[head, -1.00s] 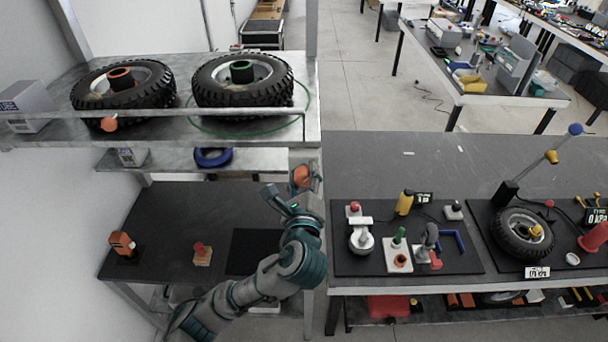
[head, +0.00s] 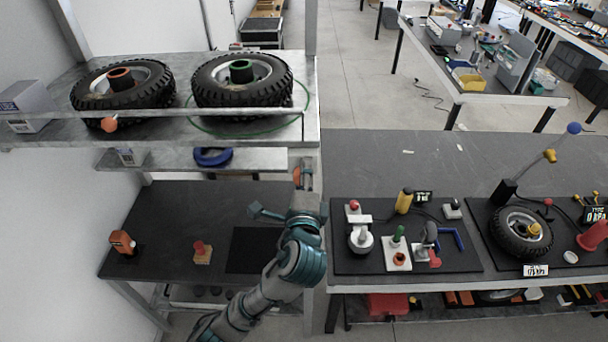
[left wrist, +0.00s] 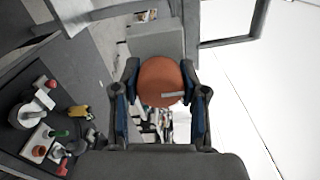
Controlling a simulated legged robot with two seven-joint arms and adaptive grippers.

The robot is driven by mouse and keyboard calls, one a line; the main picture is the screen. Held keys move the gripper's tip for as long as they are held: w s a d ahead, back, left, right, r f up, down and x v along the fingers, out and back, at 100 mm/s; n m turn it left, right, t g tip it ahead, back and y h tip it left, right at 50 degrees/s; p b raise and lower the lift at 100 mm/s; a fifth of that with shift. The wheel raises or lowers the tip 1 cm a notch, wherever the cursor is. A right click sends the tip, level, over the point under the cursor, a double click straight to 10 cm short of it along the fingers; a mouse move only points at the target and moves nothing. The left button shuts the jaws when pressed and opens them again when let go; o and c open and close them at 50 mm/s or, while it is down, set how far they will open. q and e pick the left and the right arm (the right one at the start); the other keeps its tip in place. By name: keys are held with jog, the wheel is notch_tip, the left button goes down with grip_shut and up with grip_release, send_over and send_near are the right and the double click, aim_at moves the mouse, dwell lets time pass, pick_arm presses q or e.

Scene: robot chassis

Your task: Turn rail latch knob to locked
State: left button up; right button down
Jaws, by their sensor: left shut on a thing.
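A round orange knob (left wrist: 160,82) with a pale bar mark on its face sits between the two fingers of my left gripper (left wrist: 160,98) in the left wrist view. The fingers close on it from both sides. In the head view my left gripper (head: 304,178) is at the front right post of the shelf rack and covers most of that knob; only an orange sliver (head: 297,175) shows. A second orange knob (head: 109,124) hangs on the front rail (head: 200,114) at the left, away from the gripper. My right gripper is not in view.
Two tyres (head: 125,83) (head: 243,79) lie on the upper shelf behind the rail. A dark lower table (head: 180,215) holds small orange and red parts. The right workbench (head: 390,150) carries mats with tools and a wheel. The post (head: 312,100) stands close to my gripper.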

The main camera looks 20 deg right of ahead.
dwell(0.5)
pick_arm(q)
jog(key=o, duration=0.9)
jog(key=shift+o, duration=1.2)
jog(key=shift+w+f, duration=0.1)
jog(key=shift+w, duration=0.05)
jog(key=shift+w+d, duration=0.1)
jog(key=shift+w, duration=0.05)
jog(key=v, duration=1.2)
jog(key=shift+d, duration=0.1)
